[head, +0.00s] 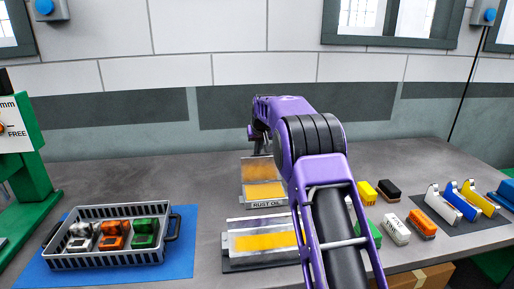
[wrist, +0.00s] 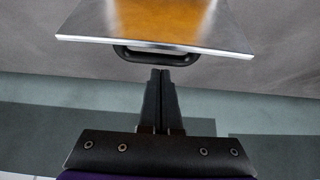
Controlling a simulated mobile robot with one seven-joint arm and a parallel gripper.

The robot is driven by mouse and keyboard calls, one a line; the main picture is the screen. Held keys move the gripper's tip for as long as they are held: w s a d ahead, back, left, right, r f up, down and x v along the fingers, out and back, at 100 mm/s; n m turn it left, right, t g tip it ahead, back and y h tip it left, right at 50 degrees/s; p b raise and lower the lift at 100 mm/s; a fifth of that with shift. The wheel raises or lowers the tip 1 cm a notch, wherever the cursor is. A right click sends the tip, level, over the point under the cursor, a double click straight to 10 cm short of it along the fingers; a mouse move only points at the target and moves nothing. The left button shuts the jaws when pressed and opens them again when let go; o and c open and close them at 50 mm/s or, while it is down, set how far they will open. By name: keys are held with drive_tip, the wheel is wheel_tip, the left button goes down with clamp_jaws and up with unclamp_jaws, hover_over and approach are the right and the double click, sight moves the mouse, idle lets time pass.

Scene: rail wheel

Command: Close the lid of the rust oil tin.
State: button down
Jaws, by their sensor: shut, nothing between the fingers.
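The rust oil tin (head: 267,204) stands on the bench in the middle of the head view, with its label on the front and yellow-orange inside. Its lid (head: 257,170) is raised at the back, with a brownish-orange face towards the head camera. In the wrist view the lid (wrist: 160,22) fills the top, with a black handle (wrist: 155,57) at its edge. My gripper (head: 258,149) is at the lid's top edge in the head view. In the wrist view its fingers (wrist: 160,75) are shut and empty, just below the handle; I cannot tell whether they touch it.
A second flat tin (head: 252,264) with a yellow-orange inside stands in front, partly behind my arm. A grey basket (head: 120,264) with coloured blocks sits on a blue mat at left. Coloured blocks (head: 397,230) lie at right. Bare bench lies left of the tin.

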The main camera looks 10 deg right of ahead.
drive_tip(key=shift+s+r, duration=0.1)
drive_tip(key=shift+s, duration=0.75)
drive_tip(key=shift+s+a+b, duration=0.1)
drive_tip(key=shift+b, duration=0.4)
drive_tip(key=shift+s, duration=0.1)
drive_tip(key=shift+s+b, duration=0.1)
drive_tip(key=shift+b, duration=0.2)
drive_tip(key=shift+t, duration=0.3)
drive_tip(key=shift+s+b, duration=0.15)
drive_tip(key=shift+b, duration=0.5)
